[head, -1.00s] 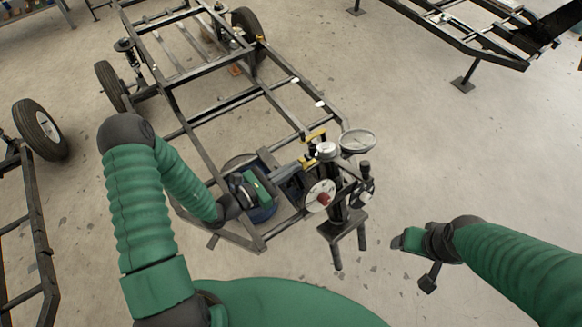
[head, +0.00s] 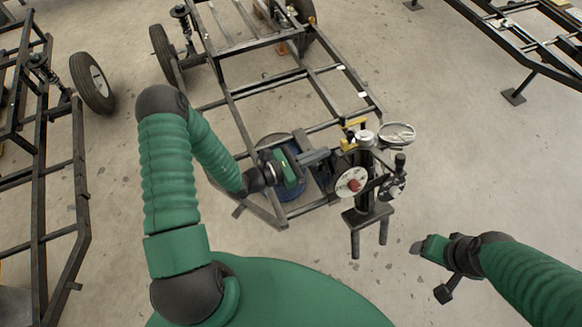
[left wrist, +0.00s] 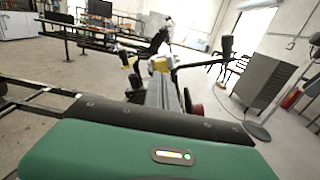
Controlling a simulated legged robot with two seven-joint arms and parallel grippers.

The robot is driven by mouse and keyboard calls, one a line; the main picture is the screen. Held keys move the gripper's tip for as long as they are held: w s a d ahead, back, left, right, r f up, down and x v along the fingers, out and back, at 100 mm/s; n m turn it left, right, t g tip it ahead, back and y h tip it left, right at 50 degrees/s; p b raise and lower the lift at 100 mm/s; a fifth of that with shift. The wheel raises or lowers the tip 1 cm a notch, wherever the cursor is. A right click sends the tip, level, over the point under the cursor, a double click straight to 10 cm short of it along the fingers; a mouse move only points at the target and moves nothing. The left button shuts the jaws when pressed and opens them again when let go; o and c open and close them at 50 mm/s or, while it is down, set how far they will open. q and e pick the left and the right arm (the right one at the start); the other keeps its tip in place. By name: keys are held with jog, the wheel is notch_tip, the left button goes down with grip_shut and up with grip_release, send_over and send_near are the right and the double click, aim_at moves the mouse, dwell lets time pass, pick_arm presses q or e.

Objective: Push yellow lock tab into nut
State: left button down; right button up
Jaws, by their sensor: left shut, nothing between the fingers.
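Two small yellow parts show near the dark upright stand: an upper one (head: 355,121) and a lower one (head: 348,145). I cannot tell which is the lock tab. In the left wrist view a yellow part (left wrist: 160,65) sits just beyond the finger tips. No nut can be made out clearly. My left gripper (head: 328,155), a green body with grey fingers, points right toward the lower yellow part. Its fingers are shut and empty; contact cannot be told. My right gripper (head: 416,247) hangs apart at the lower right, its finger gap hidden.
The stand (head: 367,214) carries a white disc with a red centre (head: 354,185) and a round dial (head: 397,131). A dark frame (head: 232,112) with wheels lies behind my left gripper. Another frame (head: 80,190) stands at left.

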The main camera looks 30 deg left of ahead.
pick_arm(q)
jog(key=v, duration=0.9)
jog(key=shift+s+b, duration=0.35)
pick_arm(e)
jog(key=shift+s+f, duration=0.2)
jog(key=shift+f, duration=0.15)
pick_arm(q)
jog(key=shift+w+a, duration=0.1)
jog(key=shift+a, duration=0.05)
pick_arm(e)
jog(key=shift+w+a, duration=0.1)
